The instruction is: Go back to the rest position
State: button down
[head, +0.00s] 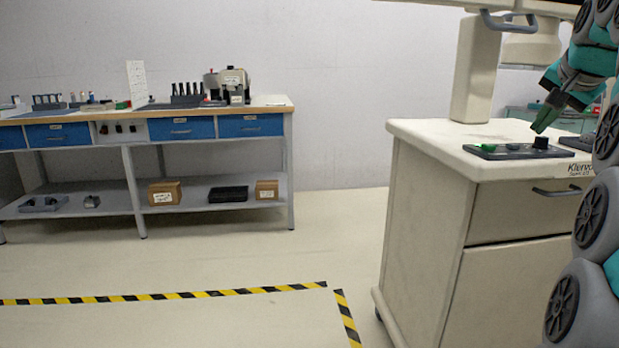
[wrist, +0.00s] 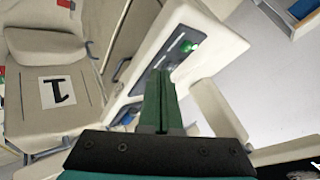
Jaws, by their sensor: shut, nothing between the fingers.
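My gripper (head: 547,112) is at the right in the head view, just above the top of a beige cart (head: 430,220). Its green fingers are together with nothing between them. In the wrist view the shut fingers (wrist: 159,85) point toward the cart top (wrist: 152,60). The panel also shows in the wrist view (wrist: 180,48), partly hidden by the fingers.
A workbench (head: 130,118) with blue drawers stands along the wall at left, tools on top and boxes on its shelf. Yellow-black tape (head: 200,294) marks the open floor. A beige column (head: 475,75) rises from the cart.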

jog(key=s+a+f+n+g+y, duration=0.2)
jog(key=s+a+f+n, duration=0.15)
jog(key=a+f, duration=0.7)
jog(key=s+a+f+n+g+y, duration=0.1)
jog(key=s+a+f+n+g, duration=0.3)
jog(key=a+f, duration=0.65)
jog(key=s+a+f+n+g, duration=0.1)
jog(key=s+a+f, duration=0.2)
jog(key=s+f, duration=0.3)
jog(key=s+a+f+n+g, duration=0.1)
jog(key=s+a+f+n, duration=0.1)
jog(key=s+a+f, duration=0.2)
jog(key=s+a+f+n+g, duration=0.2)
jog(key=s+a+f, duration=0.2)
jog(key=s+f, duration=0.6)
jog(key=s, duration=0.7)
